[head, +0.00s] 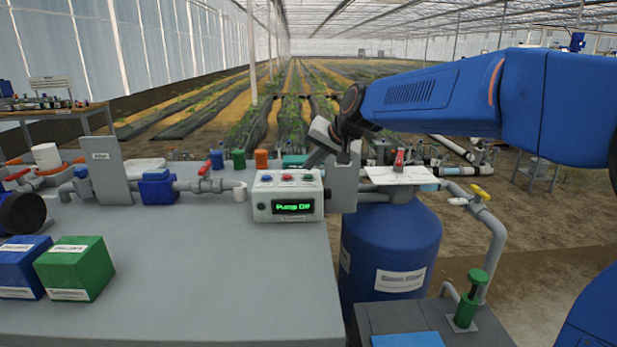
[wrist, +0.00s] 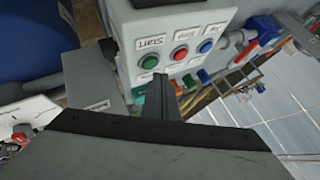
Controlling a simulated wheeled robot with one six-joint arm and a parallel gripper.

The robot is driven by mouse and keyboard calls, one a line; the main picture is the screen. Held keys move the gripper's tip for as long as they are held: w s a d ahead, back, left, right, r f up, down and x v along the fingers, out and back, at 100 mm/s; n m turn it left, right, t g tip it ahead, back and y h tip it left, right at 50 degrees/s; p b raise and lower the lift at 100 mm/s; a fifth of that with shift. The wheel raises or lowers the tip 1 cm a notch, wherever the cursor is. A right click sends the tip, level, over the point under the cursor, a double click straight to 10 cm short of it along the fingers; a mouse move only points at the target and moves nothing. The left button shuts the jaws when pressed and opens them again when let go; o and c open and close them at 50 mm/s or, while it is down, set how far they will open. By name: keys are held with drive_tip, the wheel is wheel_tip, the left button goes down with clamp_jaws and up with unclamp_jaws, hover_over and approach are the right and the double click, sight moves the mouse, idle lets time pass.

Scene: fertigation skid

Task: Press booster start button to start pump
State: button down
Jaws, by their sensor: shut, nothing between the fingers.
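The control box (head: 288,207) is light grey and stands at the right end of the grey bench. Its lit green display (head: 292,207) appears to read "Pump Off". In the wrist view, the green button (wrist: 150,62) is labelled "Start". A red button (wrist: 180,53) and a blue button (wrist: 206,46) sit beside it in a row. My gripper (head: 308,164) is shut and empty, tilted down over the green-button end of the box. In the wrist view, my gripper's fingertips (wrist: 161,77) show just beside the green button. I cannot tell whether they touch it.
A blue tank (head: 390,245) stands right of the bench. A grey upright plate (head: 343,188) is close beside the box. Pipes with a red-handled valve (head: 204,170) lie left of it.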

sight(311, 177)
drive_tip(key=shift+f, duration=0.15)
idle(0.6)
drive_tip(key=shift+f, duration=0.3)
drive_tip(key=shift+f, duration=0.35)
idle(0.9)
drive_tip(key=shift+r, duration=0.8)
drive_tip(key=shift+r, duration=0.1)
drive_tip(key=shift+r, duration=2.4)
